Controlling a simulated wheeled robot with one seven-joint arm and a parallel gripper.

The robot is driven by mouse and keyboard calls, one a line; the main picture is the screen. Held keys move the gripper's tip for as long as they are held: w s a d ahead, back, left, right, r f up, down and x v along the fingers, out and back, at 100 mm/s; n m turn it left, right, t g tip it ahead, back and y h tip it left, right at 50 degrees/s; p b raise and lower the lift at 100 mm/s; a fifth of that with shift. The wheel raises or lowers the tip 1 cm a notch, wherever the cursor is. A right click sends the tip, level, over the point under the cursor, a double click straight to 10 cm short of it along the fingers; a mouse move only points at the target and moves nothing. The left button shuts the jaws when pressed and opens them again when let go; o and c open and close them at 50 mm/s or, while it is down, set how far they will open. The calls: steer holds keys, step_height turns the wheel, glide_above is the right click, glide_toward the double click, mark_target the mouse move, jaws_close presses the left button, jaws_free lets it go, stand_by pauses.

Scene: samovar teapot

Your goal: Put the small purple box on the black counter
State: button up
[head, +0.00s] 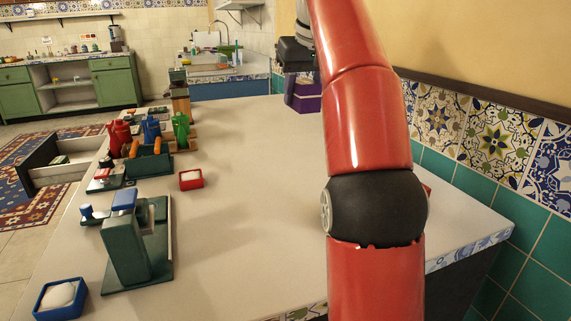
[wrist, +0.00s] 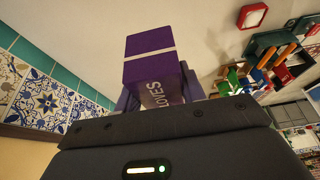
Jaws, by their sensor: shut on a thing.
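The small purple box (wrist: 152,66) has a white stripe and the word "LOVES" or similar on one face. It sits between the two fingers of my gripper (wrist: 162,92), which is shut on it. In the head view the purple box (head: 307,98) shows at the far right end of the light worktop, partly hidden behind my red arm. My dark gripper (head: 292,84) is directly above and around it. I cannot tell whether the box touches the surface. No counter with a clearly black top shows.
The light worktop (head: 250,190) is clear in the middle. A red dish (head: 191,179), a green stand (head: 125,245), a blue dish (head: 60,298) and coloured pots (head: 150,128) line its left side. A tiled wall (head: 480,130) bounds the right.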

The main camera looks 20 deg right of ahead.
mark_target(298, 184)
step_height(298, 184, down, 18)
steer(key=b, duration=0.7)
steer(key=shift+f, duration=0.2)
steer(key=shift+b, duration=0.3)
steer(key=shift+f, duration=0.15)
steer(key=o, duration=1)
steer(key=shift+c, duration=0.2)
steer(key=p+v, duration=0.3)
steer(key=v, duration=0.9)
steer(key=shift+r, duration=0.25)
